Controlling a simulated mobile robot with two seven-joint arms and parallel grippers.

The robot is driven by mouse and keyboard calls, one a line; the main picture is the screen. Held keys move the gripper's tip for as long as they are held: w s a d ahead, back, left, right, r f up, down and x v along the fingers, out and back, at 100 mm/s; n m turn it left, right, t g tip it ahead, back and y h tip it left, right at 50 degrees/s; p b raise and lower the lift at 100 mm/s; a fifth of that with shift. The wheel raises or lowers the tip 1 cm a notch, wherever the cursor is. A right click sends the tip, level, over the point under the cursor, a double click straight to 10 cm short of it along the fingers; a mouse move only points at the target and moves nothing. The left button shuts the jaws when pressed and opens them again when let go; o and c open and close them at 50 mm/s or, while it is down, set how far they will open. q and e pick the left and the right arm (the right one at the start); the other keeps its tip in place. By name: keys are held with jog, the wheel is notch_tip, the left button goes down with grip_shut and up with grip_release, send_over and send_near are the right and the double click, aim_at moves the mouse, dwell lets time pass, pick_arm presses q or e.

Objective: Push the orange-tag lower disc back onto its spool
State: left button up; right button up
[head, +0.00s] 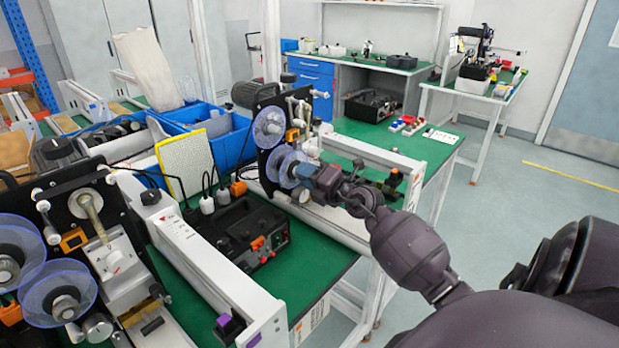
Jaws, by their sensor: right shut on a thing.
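The orange-tag coder has a black upright plate (272,104) and stands mid-picture. An orange tag (394,179) shows at its rail's end. Its lower disc (285,163), clear with a bluish rim, is at the spool low on the plate. Its upper disc (268,127) is above. My right gripper (303,173) reaches in from the right and is shut on the lower disc. The gripper hides part of the disc and spool, so I cannot tell whether a gap remains behind the disc. My left gripper is not in view.
Another coder with clear discs (58,292) stands at the near left, with a purple tag (228,326) on its rail. A black control box (240,234) sits on the green bench (312,270). Blue bins (228,143) stand behind. The floor at right is clear.

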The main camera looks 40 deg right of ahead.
dwell(0.8)
jog(key=shift+p, duration=0.4)
dwell(0.4)
jog(key=shift+p, duration=0.3)
dwell(0.5)
jog(key=shift+p, duration=0.35)
dwell(0.3)
jog(key=shift+w, duration=0.35)
jog(key=shift+w, duration=0.2)
dwell(0.3)
